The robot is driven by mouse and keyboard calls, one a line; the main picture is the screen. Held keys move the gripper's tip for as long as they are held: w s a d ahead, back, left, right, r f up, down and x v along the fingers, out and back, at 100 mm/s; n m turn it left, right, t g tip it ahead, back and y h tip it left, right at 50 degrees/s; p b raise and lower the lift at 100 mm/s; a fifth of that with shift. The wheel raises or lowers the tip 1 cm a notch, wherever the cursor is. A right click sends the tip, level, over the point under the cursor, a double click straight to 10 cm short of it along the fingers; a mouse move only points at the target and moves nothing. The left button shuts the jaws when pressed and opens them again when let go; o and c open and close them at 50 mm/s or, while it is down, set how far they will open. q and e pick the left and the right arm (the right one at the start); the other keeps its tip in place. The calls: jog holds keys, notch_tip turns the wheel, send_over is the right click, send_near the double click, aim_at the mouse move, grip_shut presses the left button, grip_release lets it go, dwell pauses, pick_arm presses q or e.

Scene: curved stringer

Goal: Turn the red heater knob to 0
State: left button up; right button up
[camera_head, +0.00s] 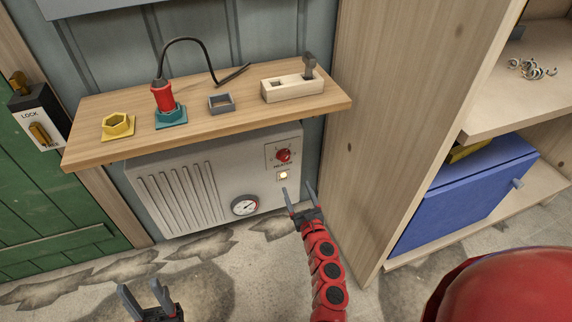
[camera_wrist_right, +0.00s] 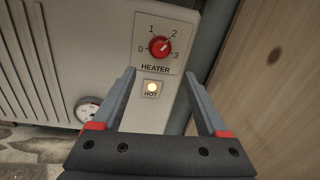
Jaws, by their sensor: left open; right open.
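The red heater knob (camera_head: 283,155) sits on a small panel at the upper right of the white heater (camera_head: 180,195). In the right wrist view the knob (camera_wrist_right: 160,46) is ringed by the marks 0 to 3; its pale pointer seems aimed up and right, near 2. Below it, the HOT lamp (camera_wrist_right: 152,87) glows. My right gripper (camera_head: 300,192) is open and empty, below and in front of the knob, not touching it. In the wrist view the knob lies ahead between the fingers. My left gripper (camera_head: 147,292) is open and empty at the bottom left, far from the heater.
A wooden shelf (camera_head: 210,121) juts out above the heater, holding a red-handled tool (camera_head: 163,97), a yellow hex piece (camera_head: 118,125) and a wooden block (camera_head: 292,87). A tall wooden panel (camera_head: 390,120) stands close on the right. A round gauge (camera_head: 244,206) is low on the heater.

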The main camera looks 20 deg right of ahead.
aim_at(285, 159)
jog(key=w+b, duration=0.1)
jog(key=w, duration=0.3)
jog(key=w+b, duration=0.1)
jog(key=w, duration=0.3)
jog(key=w+b, duration=0.2)
jog(key=w, duration=0.2)
jog(key=shift+w+d+f, duration=0.15)
jog(key=shift+d+f, duration=0.05)
jog(key=shift+f, duration=0.05)
jog(key=shift+w+r, duration=0.15)
jog(key=shift+w, duration=0.5)
grip_shut()
